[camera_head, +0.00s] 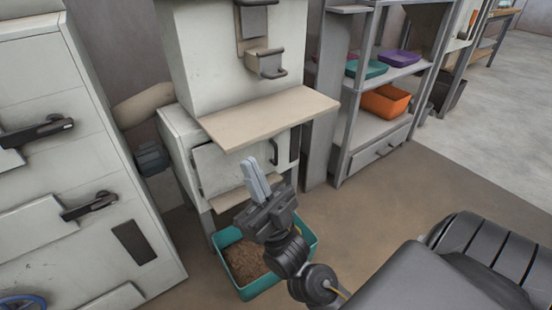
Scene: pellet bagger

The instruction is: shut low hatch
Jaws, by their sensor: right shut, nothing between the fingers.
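The pellet bagger (228,62) is a pale cabinet with a beige shelf (268,116) across its front. The low hatch (222,168) is a pale panel under that shelf, with a dark upright handle (296,144) near its right side. The shelf and my arm hide part of it, and I cannot tell how far it stands open. My right gripper (250,168) is shut and empty, its fingers pointing up in front of the hatch, left of the handle. I cannot tell whether it touches the panel. My left gripper is out of view.
A teal bin (308,250) of brown pellets stands on the floor below the hatch, under my right gripper. A grey rack (352,110) with an orange bin (385,101) stands to the right. A pale cabinet (75,160) stands at left.

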